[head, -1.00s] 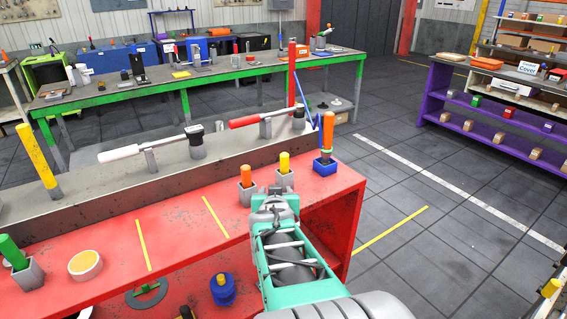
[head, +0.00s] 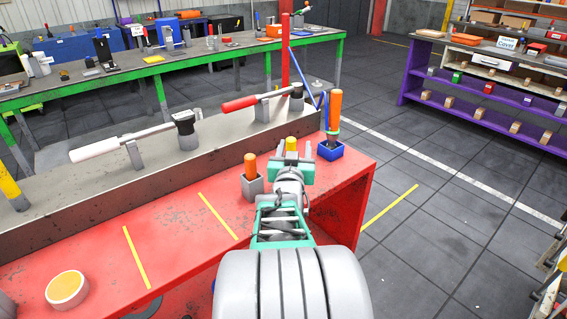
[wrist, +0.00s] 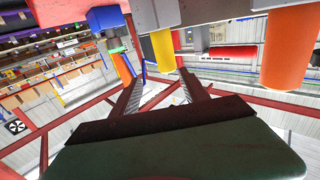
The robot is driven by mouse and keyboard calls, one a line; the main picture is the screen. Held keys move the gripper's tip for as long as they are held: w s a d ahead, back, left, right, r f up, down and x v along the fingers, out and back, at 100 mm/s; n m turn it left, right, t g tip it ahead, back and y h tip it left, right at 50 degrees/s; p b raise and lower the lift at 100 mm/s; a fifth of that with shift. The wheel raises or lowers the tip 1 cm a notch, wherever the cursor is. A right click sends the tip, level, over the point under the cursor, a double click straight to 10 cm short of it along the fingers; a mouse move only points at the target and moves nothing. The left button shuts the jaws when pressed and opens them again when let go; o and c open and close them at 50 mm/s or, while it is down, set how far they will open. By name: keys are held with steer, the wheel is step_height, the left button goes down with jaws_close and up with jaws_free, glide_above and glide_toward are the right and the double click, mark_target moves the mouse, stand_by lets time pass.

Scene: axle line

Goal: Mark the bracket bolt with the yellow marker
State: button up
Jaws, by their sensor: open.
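The yellow marker (head: 292,143) stands upright on the red bench, its lower part hidden behind my gripper (head: 291,160) in the head view. In the wrist view the yellow marker (wrist: 163,52) appears just beyond and between my fingertips (wrist: 161,80). The jaws are open and hold nothing; I cannot tell whether a finger touches the marker. I cannot pick out the bracket bolt for certain. On the grey beam (head: 80,185) behind are a white-handled lever (head: 105,149) and a red-handled lever (head: 240,103) on brackets.
Close left of my gripper, an orange marker (head: 250,164) stands in a grey holder (head: 252,186). At right, another orange tool (head: 334,108) stands in a blue holder (head: 331,151). The bench's middle between yellow lines is clear.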

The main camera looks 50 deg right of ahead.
steer(key=shift+w+f+b, duration=0.15)
steer(key=shift+f+b, duration=0.2)
steer(key=shift+f, duration=0.25)
steer(key=shift+w+f+b, duration=0.15)
steer(key=shift+f+b, duration=0.15)
steer(key=shift+f, duration=0.25)
steer(key=x, duration=0.4)
steer(key=p+x, duration=0.1)
steer(key=x, duration=0.3)
steer(key=shift+w+a+f, duration=0.25)
steer(key=shift+w+a, duration=0.05)
steer(key=shift+w, duration=0.05)
jaws_close()
steer(key=shift+r, duration=0.1)
